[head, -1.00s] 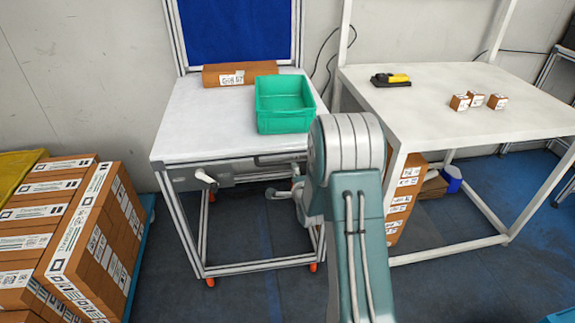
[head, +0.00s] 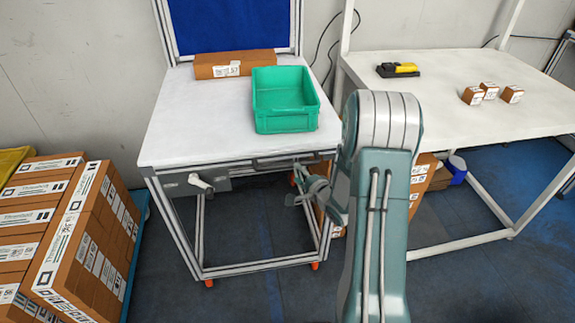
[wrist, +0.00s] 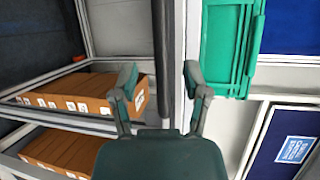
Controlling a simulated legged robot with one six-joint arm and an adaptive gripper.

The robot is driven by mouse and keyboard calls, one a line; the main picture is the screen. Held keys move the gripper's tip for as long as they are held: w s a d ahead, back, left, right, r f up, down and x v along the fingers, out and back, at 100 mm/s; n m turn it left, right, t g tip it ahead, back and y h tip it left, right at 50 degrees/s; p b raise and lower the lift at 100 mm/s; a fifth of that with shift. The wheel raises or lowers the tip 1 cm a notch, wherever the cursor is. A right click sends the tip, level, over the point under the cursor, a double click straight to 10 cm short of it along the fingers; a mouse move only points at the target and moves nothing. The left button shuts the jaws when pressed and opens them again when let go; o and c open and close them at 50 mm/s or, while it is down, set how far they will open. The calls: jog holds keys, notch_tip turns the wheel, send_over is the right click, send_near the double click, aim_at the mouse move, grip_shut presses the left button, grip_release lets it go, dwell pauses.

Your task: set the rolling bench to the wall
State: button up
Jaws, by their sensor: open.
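The rolling bench (head: 180,125) has a white top, a metal frame, a blue back panel and orange casters. Its back is close to the wall in the head view. A dark bar (head: 285,161) runs along its front edge. My gripper (head: 297,192) is at the front right of the bench, partly hidden by my arm. In the wrist view my gripper (wrist: 160,74) is open. The dark bar (wrist: 168,45) runs between its fingers there, and I cannot tell whether they touch it.
A green bin (head: 285,122) and a brown box (head: 235,63) stand on the bench. A white table (head: 440,110) with a scanner (head: 397,70) and several small boxes is close on the right. Stacked cartons (head: 60,235) stand left. Floor in front is clear.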

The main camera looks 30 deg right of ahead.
aim_at(292, 167)
jog(key=x, duration=0.5)
jog(key=shift+w+d, duration=0.2)
jog(key=shift+d, duration=0.05)
jog(key=shift+w+a+f, duration=0.1)
jog(key=shift+w+a, duration=0.05)
jog(key=shift+w, duration=0.2)
grip_shut()
